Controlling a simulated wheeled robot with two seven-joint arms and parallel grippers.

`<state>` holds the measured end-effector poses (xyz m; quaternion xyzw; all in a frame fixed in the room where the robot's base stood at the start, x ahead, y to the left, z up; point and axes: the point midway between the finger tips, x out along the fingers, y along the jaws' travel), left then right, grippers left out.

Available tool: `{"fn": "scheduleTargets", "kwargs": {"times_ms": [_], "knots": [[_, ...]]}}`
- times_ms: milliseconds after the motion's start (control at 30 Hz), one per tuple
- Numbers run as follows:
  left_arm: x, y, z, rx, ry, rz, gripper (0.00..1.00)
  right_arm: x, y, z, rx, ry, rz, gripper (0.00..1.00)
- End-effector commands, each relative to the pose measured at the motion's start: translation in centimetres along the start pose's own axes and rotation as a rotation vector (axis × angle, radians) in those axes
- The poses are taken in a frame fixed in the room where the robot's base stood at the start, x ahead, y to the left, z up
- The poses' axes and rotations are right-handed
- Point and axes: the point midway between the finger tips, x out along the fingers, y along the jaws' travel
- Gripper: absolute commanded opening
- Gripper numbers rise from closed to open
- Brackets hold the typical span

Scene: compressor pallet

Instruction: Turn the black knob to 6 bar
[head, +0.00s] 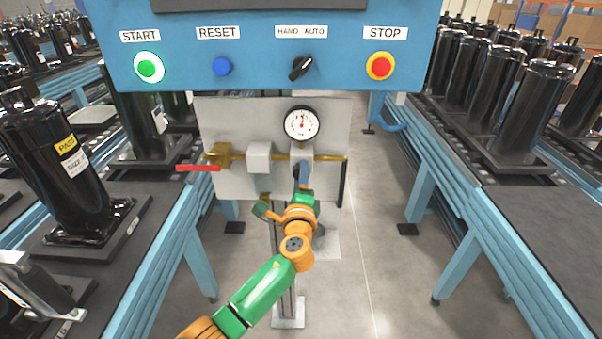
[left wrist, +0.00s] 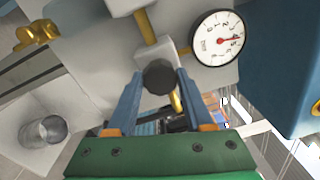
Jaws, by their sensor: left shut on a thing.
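The black knob (left wrist: 160,77) sits on a pale block in the left wrist view, between the two blue fingers of my left gripper (left wrist: 159,80). The gripper is shut on it. In the head view my left gripper (head: 302,172) is at the right-hand block of the grey panel, below the gauge, and hides the knob. The round white pressure gauge (head: 301,124) has a red needle pointing about straight up in the head view. The gauge also shows in the left wrist view (left wrist: 218,39); its numbers are too small to read surely. My right gripper is not in view.
The grey panel (head: 228,122) carries a brass pipe and a red-handled valve (head: 198,168). Above is a blue control box (head: 265,47) with START, RESET, HAND AUTO and STOP controls. Conveyors with black compressors (head: 510,105) flank both sides. The floor between is mostly free.

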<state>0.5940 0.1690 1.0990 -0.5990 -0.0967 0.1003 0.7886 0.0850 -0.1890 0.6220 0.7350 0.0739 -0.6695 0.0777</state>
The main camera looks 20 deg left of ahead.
Motion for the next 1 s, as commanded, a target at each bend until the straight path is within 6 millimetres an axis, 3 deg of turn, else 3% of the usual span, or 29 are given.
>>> {"fn": "scheduleTargets", "kwargs": {"times_ms": [500, 1000], "knots": [[0.1, -0.6, 0.2, 0.393, 0.008, -0.011, 0.00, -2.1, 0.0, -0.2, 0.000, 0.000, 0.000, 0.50], [0.1, -0.6, 0.2, 0.518, 0.010, -0.014, 0.00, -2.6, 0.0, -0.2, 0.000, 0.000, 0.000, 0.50]]}}
